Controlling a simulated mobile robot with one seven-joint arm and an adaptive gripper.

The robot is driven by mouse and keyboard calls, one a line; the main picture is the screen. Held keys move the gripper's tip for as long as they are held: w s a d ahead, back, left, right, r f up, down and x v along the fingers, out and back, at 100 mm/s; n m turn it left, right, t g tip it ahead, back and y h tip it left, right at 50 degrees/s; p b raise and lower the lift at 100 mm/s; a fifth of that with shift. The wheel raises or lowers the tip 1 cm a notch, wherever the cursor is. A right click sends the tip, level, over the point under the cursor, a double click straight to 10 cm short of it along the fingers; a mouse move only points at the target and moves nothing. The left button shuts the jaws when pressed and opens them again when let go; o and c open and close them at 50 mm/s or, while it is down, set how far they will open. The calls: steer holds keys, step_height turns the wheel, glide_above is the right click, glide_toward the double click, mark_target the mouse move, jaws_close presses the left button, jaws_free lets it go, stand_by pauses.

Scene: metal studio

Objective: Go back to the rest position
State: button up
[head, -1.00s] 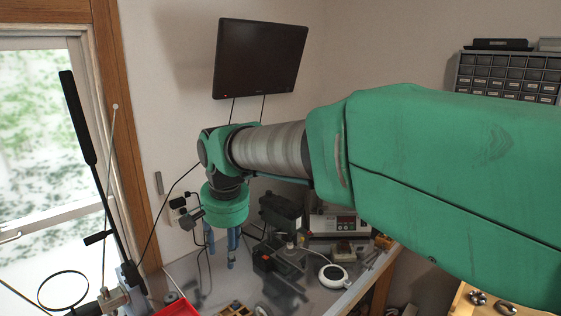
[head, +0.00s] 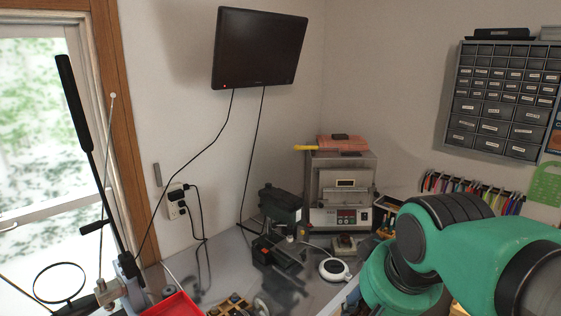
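My arm, in a green cover with dark joints, shows folded at the lower right of the head view. Its green wrist end hangs over the front right edge of the workbench (head: 222,270). The gripper's fingers are below the picture edge or hidden behind the arm, so I cannot see them or anything they might hold.
A small kiln (head: 341,188) stands at the back of the bench, with a dark bench machine (head: 279,205) to its left. A white round device (head: 335,270) lies in front. A red tray (head: 172,305) is at the front left. A drawer cabinet (head: 503,95) hangs at right.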

steer(key=s+d+f+b, duration=0.1)
steer(key=s+d+f, duration=0.4)
steer(key=s, duration=0.2)
steer(key=shift+s+f+t+h, duration=0.25)
steer(key=shift+s+t+h, duration=0.05)
steer(key=o, duration=1.5)
steer(key=shift+c, duration=0.2)
steer(key=w+d+f+m+t+h+b, duration=0.1)
steer(key=w+d+f+m+t+h, duration=0.3)
steer(key=w+d+f, duration=1.35)
steer(key=s+d+f+m+h, duration=0.2)
steer(key=s+d+f, duration=0.1)
steer(key=d+f, duration=0.4)
steer(key=s+d+f+m+h, duration=0.3)
steer(key=d+f, duration=0.4)
steer(key=d, duration=0.4)
steer(key=shift+d+h+b, duration=0.3)
steer(key=shift+b, duration=0.15)
